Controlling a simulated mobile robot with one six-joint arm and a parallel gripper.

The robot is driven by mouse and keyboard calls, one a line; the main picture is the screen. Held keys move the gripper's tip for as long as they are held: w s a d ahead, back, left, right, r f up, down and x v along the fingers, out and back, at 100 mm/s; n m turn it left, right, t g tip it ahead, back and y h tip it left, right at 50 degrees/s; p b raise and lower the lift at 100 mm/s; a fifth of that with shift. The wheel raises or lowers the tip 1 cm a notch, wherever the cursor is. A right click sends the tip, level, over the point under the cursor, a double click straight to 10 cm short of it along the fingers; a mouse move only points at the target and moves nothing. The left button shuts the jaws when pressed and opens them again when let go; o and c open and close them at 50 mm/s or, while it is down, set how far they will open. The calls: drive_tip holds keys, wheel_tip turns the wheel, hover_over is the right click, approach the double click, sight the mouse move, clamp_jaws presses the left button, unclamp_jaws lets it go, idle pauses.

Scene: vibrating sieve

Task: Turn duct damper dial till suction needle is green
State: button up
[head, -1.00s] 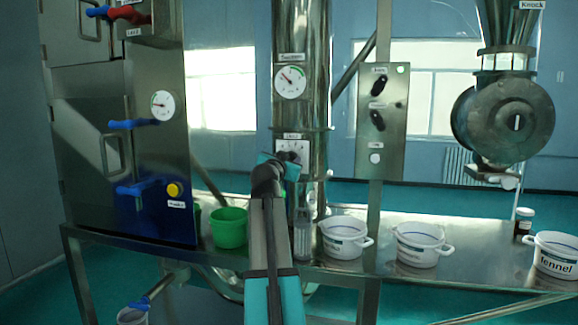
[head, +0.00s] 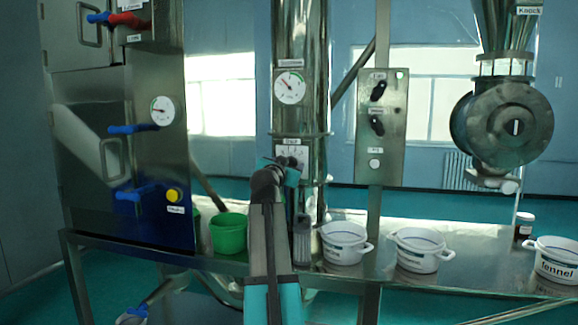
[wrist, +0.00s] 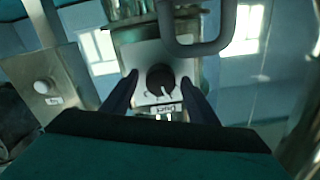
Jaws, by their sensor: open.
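The duct damper dial (wrist: 160,80) is a black round knob on a pale plate with a "Duct" label, seen upside down in the wrist view. In the head view its plate (head: 291,151) sits low on the steel duct, partly hidden by my gripper (head: 279,164). In the wrist view my gripper (wrist: 160,92) is open, its two dark fingers on either side of the knob. I cannot tell whether they touch it.
A switch panel (head: 382,128) stands right of the duct. A steel cabinet (head: 125,150) with blue handles and another gauge (head: 162,110) is at left. A green bucket (head: 229,233) and white tubs (head: 345,243) stand on the bench below.

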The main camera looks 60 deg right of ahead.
drive_tip(key=b+v, duration=0.1)
drive_tip(key=v, duration=1.2)
drive_tip(key=shift+a, duration=0.35)
idle(0.4)
